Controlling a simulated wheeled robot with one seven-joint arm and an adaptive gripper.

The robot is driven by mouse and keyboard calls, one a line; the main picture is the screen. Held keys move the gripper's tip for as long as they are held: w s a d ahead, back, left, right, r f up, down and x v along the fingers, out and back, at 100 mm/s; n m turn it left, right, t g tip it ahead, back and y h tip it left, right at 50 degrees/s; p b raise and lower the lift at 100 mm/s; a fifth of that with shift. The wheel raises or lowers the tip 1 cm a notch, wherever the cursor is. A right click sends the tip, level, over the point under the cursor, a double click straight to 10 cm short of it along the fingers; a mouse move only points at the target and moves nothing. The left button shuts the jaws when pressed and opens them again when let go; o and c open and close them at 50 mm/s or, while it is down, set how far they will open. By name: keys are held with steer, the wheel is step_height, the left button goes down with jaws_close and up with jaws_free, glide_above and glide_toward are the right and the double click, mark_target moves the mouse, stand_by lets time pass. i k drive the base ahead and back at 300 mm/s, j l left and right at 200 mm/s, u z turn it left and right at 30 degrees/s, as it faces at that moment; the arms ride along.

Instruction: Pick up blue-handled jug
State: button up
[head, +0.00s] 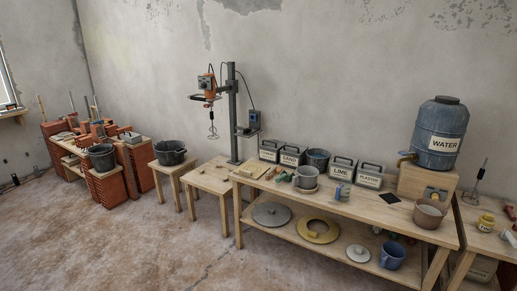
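A small pale jug (343,192) with what looks like a blue part on its side stands near the front edge of the long bench's top. It is too small to make out its handle clearly. A larger grey jug or pot (306,177) stands to its left on the same top. A blue bucket-like vessel (392,255) stands on the bench's lower shelf at the right. My gripper is not in view.
The long wooden bench (410,226) also holds labelled boxes (342,169), a dark bucket (318,159) and a brown bucket (430,213). A blue water barrel (441,133) stands on a wooden box. Stools and a mixer stand (233,115) are left. Floor in front is clear.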

mark_target(344, 192)
steer(key=i+j+z, duration=0.1)
steer(key=i, duration=0.4)
steer(key=i+j+z, duration=0.15)
steer(key=i, duration=0.35)
steer(key=i+j+z, duration=0.1)
steer(key=i+j, duration=0.2)
steer(key=i, duration=0.2)
steer(key=i+j+z, duration=0.65)
steer(key=j, duration=0.15)
steer(key=i+j+z, duration=0.2)
steer(key=j, duration=0.15)
steer(key=i+j+z, duration=0.2)
steer(key=j, duration=0.15)
steer(key=j+z, duration=0.25)
steer(key=j, duration=0.15)
steer(key=i+j+z, duration=0.2)
steer(key=j, duration=0.2)
steer(key=k, duration=0.05)
